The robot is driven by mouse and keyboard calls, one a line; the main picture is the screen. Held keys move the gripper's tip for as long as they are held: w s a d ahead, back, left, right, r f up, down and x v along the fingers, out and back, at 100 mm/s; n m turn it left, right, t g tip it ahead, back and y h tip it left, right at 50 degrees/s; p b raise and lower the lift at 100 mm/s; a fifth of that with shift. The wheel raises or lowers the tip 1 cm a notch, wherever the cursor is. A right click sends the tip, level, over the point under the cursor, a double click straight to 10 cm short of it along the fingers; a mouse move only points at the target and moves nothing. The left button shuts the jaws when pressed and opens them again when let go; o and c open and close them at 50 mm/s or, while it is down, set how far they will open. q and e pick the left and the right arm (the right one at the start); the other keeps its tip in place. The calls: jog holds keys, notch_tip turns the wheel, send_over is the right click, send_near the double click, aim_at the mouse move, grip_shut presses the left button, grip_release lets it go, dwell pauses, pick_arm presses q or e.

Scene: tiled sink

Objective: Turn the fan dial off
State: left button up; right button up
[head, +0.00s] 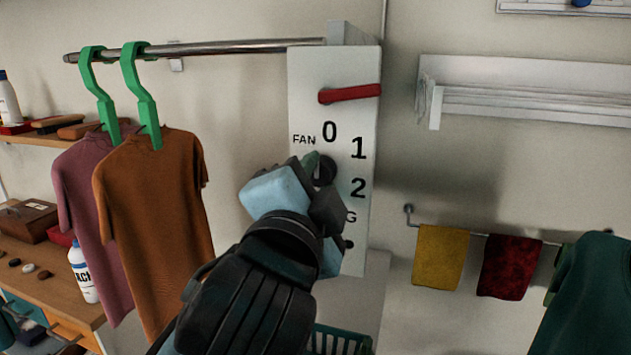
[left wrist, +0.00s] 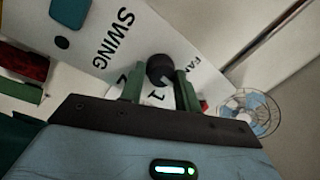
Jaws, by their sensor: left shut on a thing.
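The fan dial (head: 326,171) is a dark round knob on a white panel (head: 308,90) marked FAN, 0, 1 and 2. My left gripper (head: 318,168) reaches the panel from below in the head view and covers part of the dial. In the left wrist view the dial (left wrist: 160,69) sits between the two green fingers of my left gripper (left wrist: 160,88), which are shut on it. Which number the dial points to cannot be told. My right gripper is not in view.
A red lever (head: 349,93) is above the numbers. A partly hidden SWING label (left wrist: 113,32) is on the panel. Shirts (head: 153,195) hang from a rail (head: 235,46) at left. Towels (head: 440,256) hang at right. A fan (left wrist: 250,112) shows in the left wrist view.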

pick_arm(q)
jog(key=shift+r+n, duration=0.1)
jog(key=shift+n, duration=0.2)
jog(key=o, duration=1)
jog(key=shift+c, duration=0.2)
jog(key=v, duration=0.7)
jog(key=shift+s, duration=0.35)
